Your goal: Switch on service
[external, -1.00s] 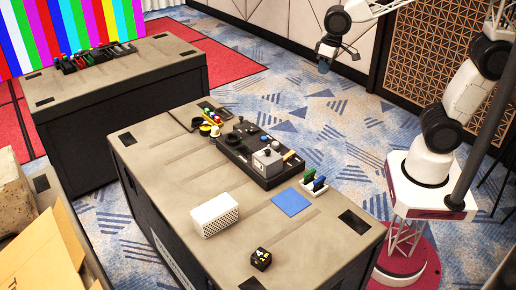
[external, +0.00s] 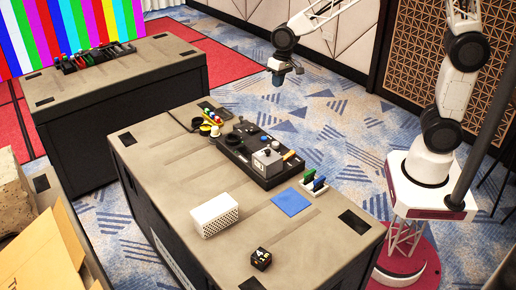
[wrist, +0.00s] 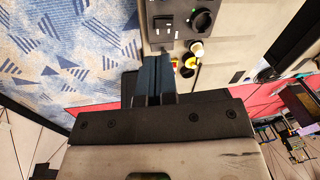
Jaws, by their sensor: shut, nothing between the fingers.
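The black control panel (external: 245,158) lies on the near table, with a grey box (external: 267,161) and several knobs and buttons on it. Labels are too small to read, so I cannot tell which control is the service switch. My gripper (external: 278,79) is in the air beyond the table's far edge, up and right of the panel and apart from it. In the wrist view my gripper (wrist: 154,84) is shut and empty. Beyond its tips, part of a panel shows a dark rocker-like switch (wrist: 163,27) and a round black knob (wrist: 203,21).
On the table are a white perforated box (external: 215,214), a blue square (external: 292,201), a small black block (external: 261,258), a rack with green and blue handles (external: 315,182) and a row of coloured pieces (external: 212,117). A second table (external: 120,85) stands behind.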

